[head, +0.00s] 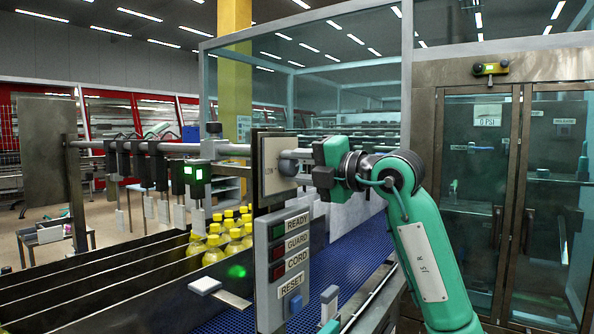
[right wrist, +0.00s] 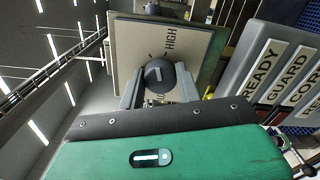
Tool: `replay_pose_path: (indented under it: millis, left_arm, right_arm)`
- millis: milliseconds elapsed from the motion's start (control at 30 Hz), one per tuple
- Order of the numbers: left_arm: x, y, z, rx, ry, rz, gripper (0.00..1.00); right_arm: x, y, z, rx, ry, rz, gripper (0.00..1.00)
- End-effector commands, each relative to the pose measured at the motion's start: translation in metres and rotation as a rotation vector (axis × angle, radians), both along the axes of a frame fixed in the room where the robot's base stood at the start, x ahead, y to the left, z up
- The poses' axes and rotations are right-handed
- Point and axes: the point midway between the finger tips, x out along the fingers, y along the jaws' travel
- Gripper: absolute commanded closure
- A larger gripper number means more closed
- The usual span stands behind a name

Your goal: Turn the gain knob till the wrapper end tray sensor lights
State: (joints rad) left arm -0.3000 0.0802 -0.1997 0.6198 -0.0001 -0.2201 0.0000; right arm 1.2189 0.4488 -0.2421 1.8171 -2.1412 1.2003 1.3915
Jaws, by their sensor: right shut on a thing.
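The gain knob is a dark round knob (right wrist: 158,75) with a short white mark, on a pale plate (right wrist: 122,52) marked HIGH in the right wrist view. In the head view the plate (head: 270,160) shows LOW, and the knob (head: 287,168) is partly covered. My right gripper (head: 300,160) is shut on the knob, one finger on each side (right wrist: 158,92). Several dark sensors (head: 125,160) hang in a row from a rail. The nearest sensor box (head: 195,173) shows a bright green light; I cannot read a name on it. My left gripper is out of view.
Below the knob plate is a grey panel (head: 284,262) with READY, GUARD and CORD lamps and a blue RESET button (head: 296,304). Yellow-capped bottles (head: 222,240) stand in a lane beside dark dividers (head: 100,266). A blue belt (head: 345,262) and glass guard (head: 350,90) lie behind.

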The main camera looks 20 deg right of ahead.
Motion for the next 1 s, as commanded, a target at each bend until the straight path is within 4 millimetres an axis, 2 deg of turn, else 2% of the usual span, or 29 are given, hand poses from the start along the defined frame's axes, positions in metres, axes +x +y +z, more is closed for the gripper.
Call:
replay_pose_path:
  millis: [300,767,800,900,1000]
  left_arm:
    - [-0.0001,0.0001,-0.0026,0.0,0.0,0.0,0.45]
    - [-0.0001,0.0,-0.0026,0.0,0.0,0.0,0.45]
    - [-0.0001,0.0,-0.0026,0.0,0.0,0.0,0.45]
    - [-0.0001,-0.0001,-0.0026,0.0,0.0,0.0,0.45]
    - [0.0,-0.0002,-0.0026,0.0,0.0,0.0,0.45]
  right_arm:
    - [0.0002,-0.0005,-0.0003,0.077,0.06,0.0,0.89]
    - [0.0002,-0.0004,-0.0001,0.087,0.068,0.0,0.89]
    - [0.0002,-0.0004,-0.0001,0.087,0.067,-0.001,0.64]
    - [0.0002,-0.0004,-0.0001,0.086,0.067,0.0,0.45]
    - [0.0002,-0.0004,-0.0001,0.086,0.067,0.0,0.44]
